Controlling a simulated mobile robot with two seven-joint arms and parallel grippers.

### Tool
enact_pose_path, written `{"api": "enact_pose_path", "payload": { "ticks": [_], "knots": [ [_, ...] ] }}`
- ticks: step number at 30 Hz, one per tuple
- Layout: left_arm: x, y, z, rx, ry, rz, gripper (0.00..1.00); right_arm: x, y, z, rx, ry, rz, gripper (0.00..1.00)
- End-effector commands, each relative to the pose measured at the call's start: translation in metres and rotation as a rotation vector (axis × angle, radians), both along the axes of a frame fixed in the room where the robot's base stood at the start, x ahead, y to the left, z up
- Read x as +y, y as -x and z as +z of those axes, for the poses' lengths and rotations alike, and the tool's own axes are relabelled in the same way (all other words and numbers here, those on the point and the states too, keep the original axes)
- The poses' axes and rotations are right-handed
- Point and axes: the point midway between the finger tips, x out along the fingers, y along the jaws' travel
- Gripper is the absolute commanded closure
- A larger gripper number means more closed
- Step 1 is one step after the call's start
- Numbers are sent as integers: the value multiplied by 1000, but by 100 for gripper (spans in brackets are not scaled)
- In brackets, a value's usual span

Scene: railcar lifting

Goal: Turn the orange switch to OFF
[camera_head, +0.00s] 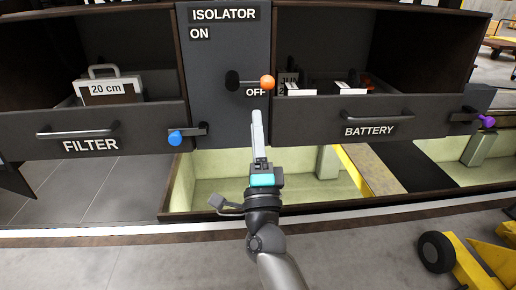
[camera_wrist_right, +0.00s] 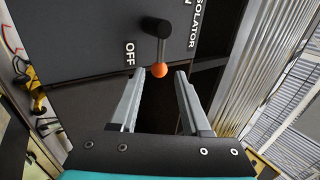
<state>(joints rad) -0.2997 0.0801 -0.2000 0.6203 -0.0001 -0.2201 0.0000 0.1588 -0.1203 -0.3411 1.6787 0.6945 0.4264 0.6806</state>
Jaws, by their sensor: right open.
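The OFF label (camera_head: 255,92) is just under the knob; the ON label (camera_head: 199,34) is higher and to the left. My right gripper (camera_head: 257,113) is below the knob, fingers pointing up at the panel. In the right wrist view, the knob (camera_wrist_right: 159,70) appears between the tips of the open right gripper (camera_wrist_right: 158,75); I cannot tell whether they touch it. My left gripper is not in view.
The FILTER drawer (camera_head: 90,128) with a 20 cm case (camera_head: 108,90) is left of the panel. The BATTERY drawer (camera_head: 370,118) is right. A blue knob (camera_head: 175,138) and a purple knob (camera_head: 487,121) stick out nearby. A yellow machine (camera_head: 480,265) stands at lower right.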

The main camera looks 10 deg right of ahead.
Motion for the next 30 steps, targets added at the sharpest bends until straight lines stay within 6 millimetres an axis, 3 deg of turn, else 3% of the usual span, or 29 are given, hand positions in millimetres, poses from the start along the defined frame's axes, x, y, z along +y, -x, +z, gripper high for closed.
{"api": "enact_pose_path", "payload": {
  "ticks": [9, 20, 23, 26, 29, 30],
  "knots": [
    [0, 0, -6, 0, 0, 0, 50, 0, 30, -20, 1, -1, 1, 53],
    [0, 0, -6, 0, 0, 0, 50, 0, 32, -22, 1, -1, 1, 53],
    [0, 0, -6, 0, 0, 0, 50, 2, 30, -31, 23, 25, -2, 53],
    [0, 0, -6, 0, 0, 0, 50, 8, 24, -67, 100, 120, -9, 53],
    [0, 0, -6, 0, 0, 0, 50, 14, 21, -131, 231, 283, -11, 53],
    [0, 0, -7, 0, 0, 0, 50, 16, 21, -162, 292, 361, -9, 53]
  ]
}}
